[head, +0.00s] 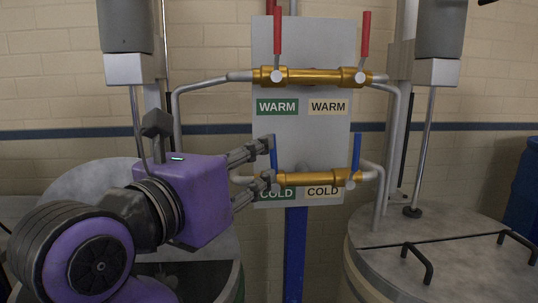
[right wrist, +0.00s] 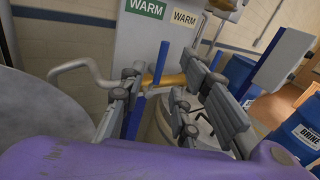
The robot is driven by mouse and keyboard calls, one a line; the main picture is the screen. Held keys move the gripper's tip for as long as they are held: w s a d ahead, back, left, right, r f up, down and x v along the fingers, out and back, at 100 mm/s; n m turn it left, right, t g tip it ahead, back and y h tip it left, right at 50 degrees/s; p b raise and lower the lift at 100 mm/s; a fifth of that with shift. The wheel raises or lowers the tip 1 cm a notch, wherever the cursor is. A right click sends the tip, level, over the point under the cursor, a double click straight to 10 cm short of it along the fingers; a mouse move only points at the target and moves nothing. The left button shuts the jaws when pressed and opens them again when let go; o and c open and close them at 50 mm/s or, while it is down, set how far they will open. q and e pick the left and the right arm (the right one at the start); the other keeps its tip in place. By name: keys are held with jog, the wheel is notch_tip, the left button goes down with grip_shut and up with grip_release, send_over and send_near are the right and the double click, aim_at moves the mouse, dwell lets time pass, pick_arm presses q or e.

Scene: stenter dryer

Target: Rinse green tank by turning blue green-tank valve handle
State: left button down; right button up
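My right gripper (head: 268,163) is open at the left end of the lower brass COLD pipe (head: 310,179). Its fingertips are right by the upright blue handle (head: 273,157) above the green COLD label (head: 285,194), which is partly hidden. In the right wrist view this blue handle (right wrist: 161,62) stands in the gap between the spread fingers (right wrist: 165,105); I cannot tell whether they touch it. The left tank (head: 85,180) has a grey lid and a greenish side edge, mostly behind my arm. My left gripper is not in view.
A second upright blue handle (head: 356,152) is at the right end of the COLD pipe. Two red handles (head: 278,32) (head: 365,34) stand on the WARM pipe (head: 315,76). The right tank lid (head: 440,255) has black grips. Blue barrels (right wrist: 300,140) stand at the right.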

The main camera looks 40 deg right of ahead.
aim_at(273, 150)
jog(key=p+x, duration=0.1)
jog(key=x, duration=0.6)
jog(key=shift+d, duration=0.4)
grip_shut()
